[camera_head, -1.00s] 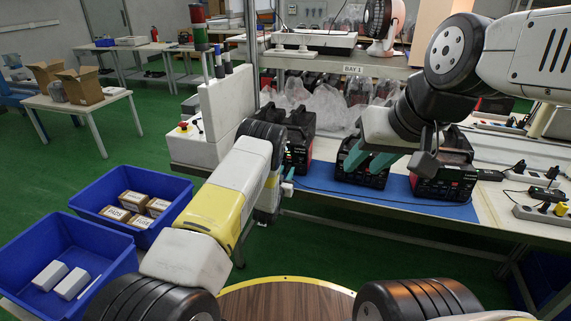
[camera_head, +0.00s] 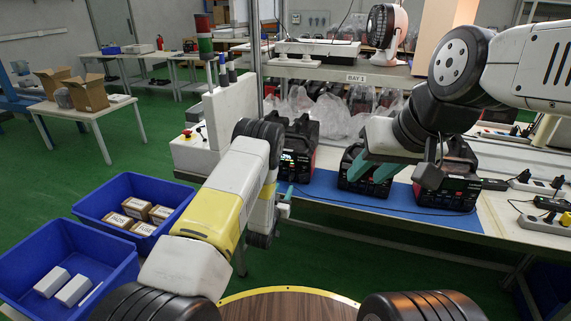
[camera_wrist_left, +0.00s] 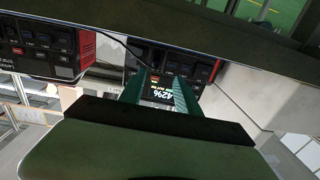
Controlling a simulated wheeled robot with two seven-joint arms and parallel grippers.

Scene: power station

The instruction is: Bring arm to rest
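My left arm comes in from the left in the head view. Its gripper (camera_head: 285,200) hangs low at the front edge of the bench, below the left power station (camera_head: 298,150). The left wrist view shows the two teal fingers (camera_wrist_left: 158,92) apart with nothing between them, and a power station with a lit display (camera_wrist_left: 160,88) beyond. My right gripper (camera_head: 374,176) hangs over the blue mat in front of the middle power station (camera_head: 352,178). Its teal fingers look apart and empty. A third power station (camera_head: 450,190) is partly hidden behind my right wrist.
The blue mat (camera_head: 325,187) covers the bench front. Power strips (camera_head: 540,185) and cables lie at the right. Two blue crates, one with brown boxes (camera_head: 120,192) and one with white boxes (camera_head: 65,250), stand at the left. Green floor is clear between crates and bench.

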